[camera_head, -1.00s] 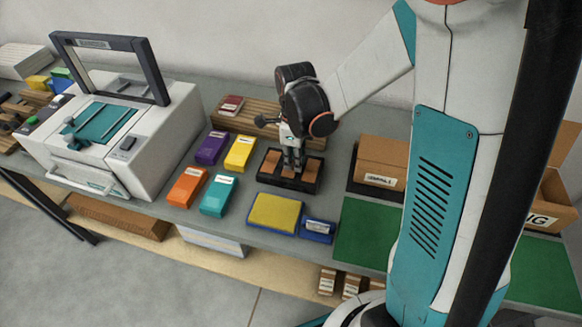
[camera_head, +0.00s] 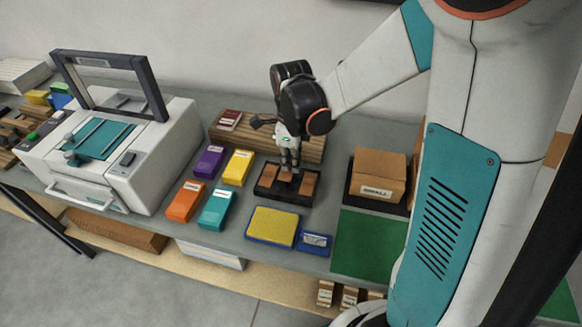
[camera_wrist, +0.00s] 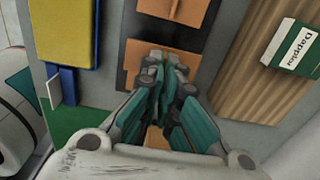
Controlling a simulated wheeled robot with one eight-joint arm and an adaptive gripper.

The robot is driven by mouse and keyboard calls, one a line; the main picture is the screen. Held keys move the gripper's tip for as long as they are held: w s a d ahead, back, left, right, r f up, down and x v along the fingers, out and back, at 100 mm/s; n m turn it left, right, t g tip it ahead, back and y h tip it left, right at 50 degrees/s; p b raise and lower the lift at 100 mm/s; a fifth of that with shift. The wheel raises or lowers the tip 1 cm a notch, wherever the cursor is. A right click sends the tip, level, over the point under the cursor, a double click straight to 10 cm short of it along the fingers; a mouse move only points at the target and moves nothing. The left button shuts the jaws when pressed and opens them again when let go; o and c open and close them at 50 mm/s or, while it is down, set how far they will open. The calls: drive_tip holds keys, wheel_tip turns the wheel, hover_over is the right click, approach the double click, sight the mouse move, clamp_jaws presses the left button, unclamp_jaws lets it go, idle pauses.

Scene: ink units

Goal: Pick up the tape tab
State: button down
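A black tray (camera_head: 266,193) on the bench holds brown-orange pads. One pad (camera_head: 268,176) shows left of my gripper and another pad (camera_head: 308,184) shows right of it. In the wrist view, a small upright brown tab (camera_wrist: 175,9) stands on the top pad (camera_wrist: 196,13). My gripper (camera_head: 290,170) points down over the middle of the tray. In the wrist view its fingertips (camera_wrist: 166,58) are close together over the middle pad (camera_wrist: 135,62). The fingers hide whatever is between them, so I cannot tell whether they hold a tab.
A yellow pad with blue edge (camera_head: 271,227) and a blue box (camera_head: 315,242) lie in front of the tray. Coloured boxes, including a teal one (camera_head: 217,207), lie to the left. A ribbed wooden board (camera_head: 240,133) lies behind. A carton (camera_head: 378,172) stands right.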

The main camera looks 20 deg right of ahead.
wheel_tip(320, 180, up, 16)
drive_tip(key=p, duration=0.4)
drive_tip(key=shift+f+p, duration=0.15)
drive_tip(key=shift+p, duration=0.15)
